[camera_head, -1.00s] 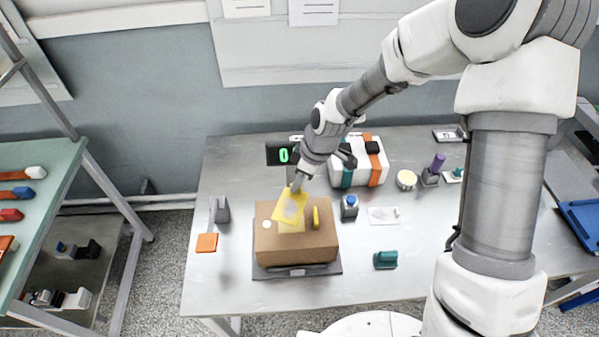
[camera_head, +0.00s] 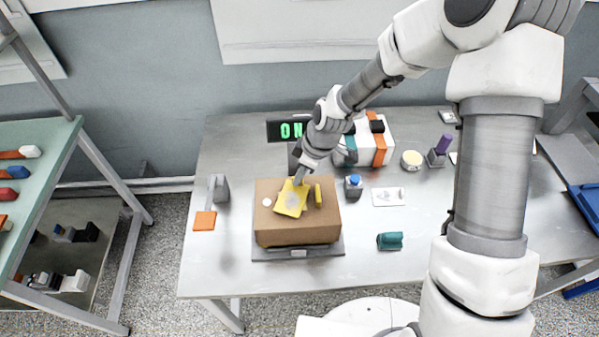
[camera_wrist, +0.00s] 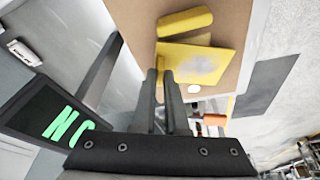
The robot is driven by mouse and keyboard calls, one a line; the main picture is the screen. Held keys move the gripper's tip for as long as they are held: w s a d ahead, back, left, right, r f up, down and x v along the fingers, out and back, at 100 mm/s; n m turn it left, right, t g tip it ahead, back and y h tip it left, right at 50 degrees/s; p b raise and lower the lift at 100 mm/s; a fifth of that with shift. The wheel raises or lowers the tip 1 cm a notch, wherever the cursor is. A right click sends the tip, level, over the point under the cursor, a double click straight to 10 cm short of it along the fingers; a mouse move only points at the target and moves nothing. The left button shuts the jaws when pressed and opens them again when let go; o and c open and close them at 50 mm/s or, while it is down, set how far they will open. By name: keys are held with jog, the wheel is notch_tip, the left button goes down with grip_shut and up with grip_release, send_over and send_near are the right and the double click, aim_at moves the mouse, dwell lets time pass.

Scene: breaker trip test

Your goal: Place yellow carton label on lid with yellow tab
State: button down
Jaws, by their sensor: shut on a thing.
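The yellow carton label (camera_head: 292,199) is a flat square with a pale grey patch, over the top of the brown cardboard box (camera_head: 297,231). The yellow tab (camera_head: 318,196) stands on the lid just right of the label. My gripper (camera_head: 297,181) is shut on the label's far edge. In the wrist view, the gripper fingers (camera_wrist: 165,75) pinch the label (camera_wrist: 200,66), with the tab (camera_wrist: 185,22) beside it. Part of a paler yellow area shows by the label's edge. I cannot tell whether the label lies fully flat on the lid.
The box sits on a dark grey scale-like base (camera_head: 329,252). A blue-topped button block (camera_head: 353,186) stands close right. An orange pad (camera_head: 204,221) lies left, a teal block (camera_head: 389,241) front right. The front table strip is clear.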

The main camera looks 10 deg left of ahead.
jog(key=shift+f+b, duration=0.55)
jog(key=shift+f, duration=0.05)
dwell(0.3)
jog(key=c, duration=0.9)
grip_release()
jog(key=shift+o, duration=0.2)
jog(key=shift+r, duration=0.15)
jog(key=w+v, duration=0.1)
jog(key=v, duration=1.6)
jog(key=shift+s, duration=0.45)
jog(key=s+d+r+m+t+h+b, duration=0.1)
jog(key=s+d+r+m+h+b, duration=0.15)
jog(key=d+m, duration=0.5)
jog(key=s+d+r+m+t+h+b, duration=0.1)
jog(key=s+d+r+m, duration=0.3)
jog(key=d, duration=0.6)
jog(key=s+r+m+t+p, duration=0.3)
jog(key=s+r, duration=0.4)
jog(key=s, duration=0.3)
jog(key=shift+s+m+p, duration=0.3)
jog(key=shift+m+p, duration=0.1)
jog(key=shift+m, duration=0.45)
